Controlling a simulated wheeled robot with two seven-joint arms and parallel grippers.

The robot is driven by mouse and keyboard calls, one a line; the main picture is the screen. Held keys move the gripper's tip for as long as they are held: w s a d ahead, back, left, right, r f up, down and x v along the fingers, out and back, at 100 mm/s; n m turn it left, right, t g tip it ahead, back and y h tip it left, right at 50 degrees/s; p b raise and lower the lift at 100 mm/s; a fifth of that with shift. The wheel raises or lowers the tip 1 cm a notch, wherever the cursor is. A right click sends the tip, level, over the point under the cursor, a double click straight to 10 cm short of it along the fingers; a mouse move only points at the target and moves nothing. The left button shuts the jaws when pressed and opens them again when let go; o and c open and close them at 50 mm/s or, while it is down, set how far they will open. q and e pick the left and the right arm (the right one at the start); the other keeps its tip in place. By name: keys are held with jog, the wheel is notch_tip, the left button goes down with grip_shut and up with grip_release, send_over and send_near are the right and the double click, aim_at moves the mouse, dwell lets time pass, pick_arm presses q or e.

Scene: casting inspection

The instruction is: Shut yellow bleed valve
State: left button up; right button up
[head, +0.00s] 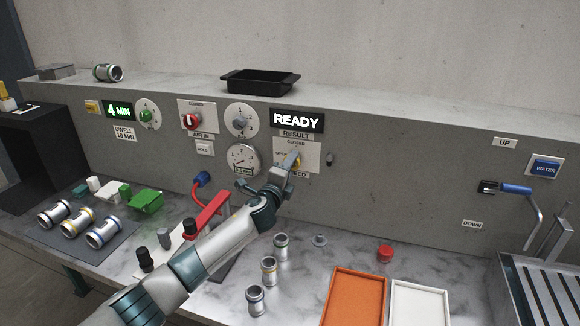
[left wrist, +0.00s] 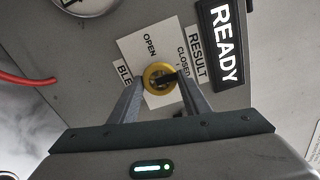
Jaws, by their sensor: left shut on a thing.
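The yellow bleed valve (head: 297,164) is on a white plate on the grey panel, under the READY display. The left wrist view shows its round yellow knob (left wrist: 152,70) with a dark bar across it; the bar's right end lies near the word CLOSED. My left gripper (head: 291,159) is at the valve. In the left wrist view its two fingers (left wrist: 163,84) are on either side of the knob, shut on it, and partly cover the plate. My right gripper is not in view.
The pressure gauge (head: 243,160) and air-in knob (head: 191,121) are left of the valve. A small dark peg (head: 330,158) is on its right. Below are several metal cylinders, an orange tray (head: 329,300) and a white tray (head: 393,300). A red clamp (head: 208,213) stands beside my arm.

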pick_arm(q)
jog(key=shift+f, duration=0.1)
jog(key=o, duration=1)
jog(key=shift+o, duration=0.2)
jog(key=shift+s, duration=0.1)
jog(key=b+v, duration=0.3)
jog(key=v, duration=1.4)
jog(key=shift+s, duration=0.15)
